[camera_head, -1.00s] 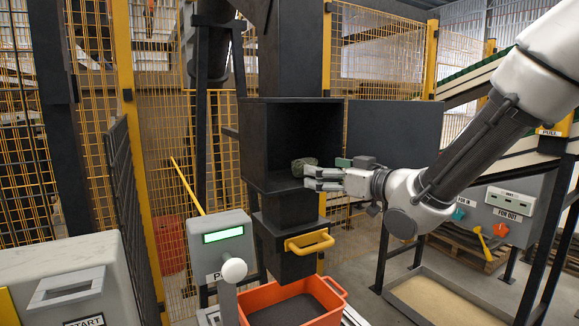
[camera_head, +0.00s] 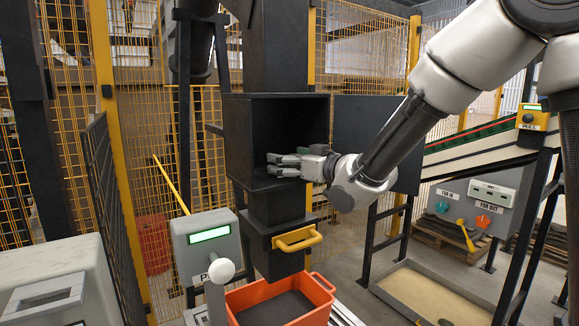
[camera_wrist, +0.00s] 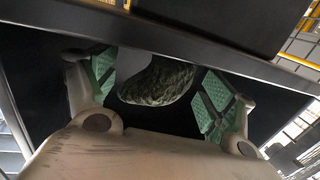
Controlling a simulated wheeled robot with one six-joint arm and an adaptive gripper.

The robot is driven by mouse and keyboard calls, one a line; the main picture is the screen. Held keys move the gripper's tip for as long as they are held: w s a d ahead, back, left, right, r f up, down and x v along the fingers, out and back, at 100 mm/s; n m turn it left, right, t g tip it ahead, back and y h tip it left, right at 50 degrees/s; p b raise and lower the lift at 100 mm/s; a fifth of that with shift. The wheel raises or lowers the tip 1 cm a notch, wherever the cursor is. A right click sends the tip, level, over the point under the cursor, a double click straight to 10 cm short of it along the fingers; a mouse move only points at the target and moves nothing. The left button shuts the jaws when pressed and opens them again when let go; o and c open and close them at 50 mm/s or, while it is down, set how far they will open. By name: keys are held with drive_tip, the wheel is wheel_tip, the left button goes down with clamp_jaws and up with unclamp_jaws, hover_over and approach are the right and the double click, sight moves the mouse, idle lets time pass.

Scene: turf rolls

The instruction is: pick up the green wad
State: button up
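The green wad (camera_wrist: 158,82) is a dark, mottled, rounded lump in the wrist view. It lies inside the black open-fronted box (camera_head: 262,186), between the two green-padded fingers of my gripper (camera_wrist: 159,68). The fingers stand apart, and a dark gap shows between the wad and the right pad. In the head view my gripper (camera_head: 279,165) reaches into the box from the right, and I cannot make out the wad there.
The box's dark door (camera_head: 372,130) stands open at the right, behind my arm. Below are a yellow handle (camera_head: 297,239) and an orange bin (camera_head: 318,290). A grey panel with a green screen (camera_head: 208,235) stands to the left. A conveyor (camera_head: 460,158) slopes at the right.

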drive_tip(key=c, duration=1.1)
